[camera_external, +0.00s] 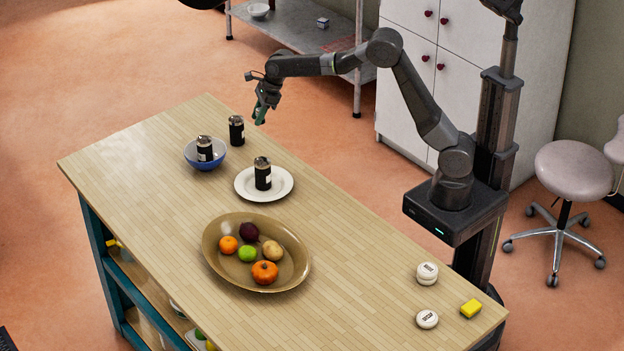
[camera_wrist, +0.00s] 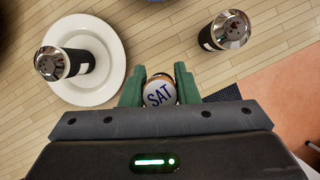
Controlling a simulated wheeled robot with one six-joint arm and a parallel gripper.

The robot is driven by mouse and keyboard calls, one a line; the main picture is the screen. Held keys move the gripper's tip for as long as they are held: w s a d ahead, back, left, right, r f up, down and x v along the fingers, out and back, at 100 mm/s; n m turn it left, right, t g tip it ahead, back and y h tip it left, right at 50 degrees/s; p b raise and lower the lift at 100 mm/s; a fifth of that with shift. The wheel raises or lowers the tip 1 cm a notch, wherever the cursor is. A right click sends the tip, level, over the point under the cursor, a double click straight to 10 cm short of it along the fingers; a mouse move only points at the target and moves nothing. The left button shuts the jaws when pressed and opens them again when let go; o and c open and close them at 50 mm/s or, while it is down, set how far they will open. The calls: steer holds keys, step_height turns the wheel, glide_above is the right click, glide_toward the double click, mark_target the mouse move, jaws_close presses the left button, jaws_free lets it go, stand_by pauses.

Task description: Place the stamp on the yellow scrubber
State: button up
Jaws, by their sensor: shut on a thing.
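My gripper (camera_external: 262,108) is raised near the far long edge of the table, behind the black jars. In the external view the stamp is too small to make out between the fingers. The yellow scrubber (camera_external: 471,308) is a small yellow block lying flat near the right end of the table, far from my gripper. Its top looks bare.
Two round white tins (camera_external: 427,273) lie near the scrubber. A brown fruit bowl (camera_external: 214,257) fills the middle. A white plate (camera_external: 244,190) and a blue bowl (camera_external: 190,157) each hold a black jar; another black jar (camera_external: 237,130) stands on the wood. Clear wood lies between bowl and tins.

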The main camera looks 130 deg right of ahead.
steer(key=r, duration=0.4)
steer(key=shift+w+a+r, duration=0.2)
steer(key=shift+w+a, duration=0.05)
steer(key=shift+w, duration=0.1)
steer(key=w+a+n+y, duration=0.1)
steer(key=w+a+n, duration=0.2)
steer(key=w+a, duration=0.65)
steer(key=w+a+n+y, duration=0.25)
steer(key=w+a, duration=0.25)
steer(key=a, duration=0.9)
steer(key=w+a+n, duration=0.4)
steer(key=w+a, duration=0.3)
steer(key=a, duration=0.5)
steer(key=w+a+n+g+y, duration=0.15)
steer(key=a+n, duration=0.25)
steer(key=a, duration=1.4)
steer(key=n+g+y, duration=0.1)
steer(key=n+g, duration=0.3)
steer(key=n, duration=0.8)
glide_above(481, 312)
step_height(481, 312, down, 11)
steer(key=shift+f, duration=2.05)
